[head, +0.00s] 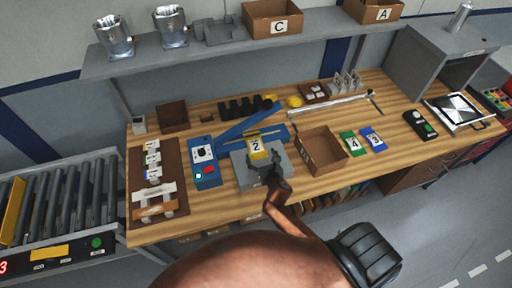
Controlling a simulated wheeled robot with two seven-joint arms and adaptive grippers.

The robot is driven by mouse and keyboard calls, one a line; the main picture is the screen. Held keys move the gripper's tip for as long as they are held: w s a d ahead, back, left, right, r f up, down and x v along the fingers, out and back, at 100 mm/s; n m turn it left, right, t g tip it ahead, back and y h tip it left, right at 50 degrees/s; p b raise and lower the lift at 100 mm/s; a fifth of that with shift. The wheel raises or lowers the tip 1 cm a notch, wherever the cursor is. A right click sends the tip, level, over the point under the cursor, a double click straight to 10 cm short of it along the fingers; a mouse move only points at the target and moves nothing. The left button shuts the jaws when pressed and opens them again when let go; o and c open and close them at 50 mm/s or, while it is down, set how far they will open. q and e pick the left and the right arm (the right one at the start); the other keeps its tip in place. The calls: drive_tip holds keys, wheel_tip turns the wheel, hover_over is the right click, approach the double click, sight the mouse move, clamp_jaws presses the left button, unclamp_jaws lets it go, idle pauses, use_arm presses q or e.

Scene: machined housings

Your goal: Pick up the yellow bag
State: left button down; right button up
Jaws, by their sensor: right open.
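The gripper and my arm hide part of the fixture. My left gripper is not in view.
A blue arm-like part (246,124) lies behind the bag. A blue control box (204,176) stands to the left. An open cardboard box (322,165), a green bag (351,150) and a blue bag (376,145) are to the right. A grey shelf (215,56) spans the back.

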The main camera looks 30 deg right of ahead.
sight(257, 149)
drive_tip(key=x, duration=0.3)
drive_tip(key=shift+w, duration=0.45)
drive_tip(key=shift+w+f, duration=0.2)
drive_tip(key=shift+c, duration=0.2)
drive_tip(key=c, duration=1)
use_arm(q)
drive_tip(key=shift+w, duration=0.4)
use_arm(e)
drive_tip(key=c, duration=0.4)
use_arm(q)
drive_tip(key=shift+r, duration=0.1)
use_arm(e)
drive_tip(key=shift+r, duration=0.2)
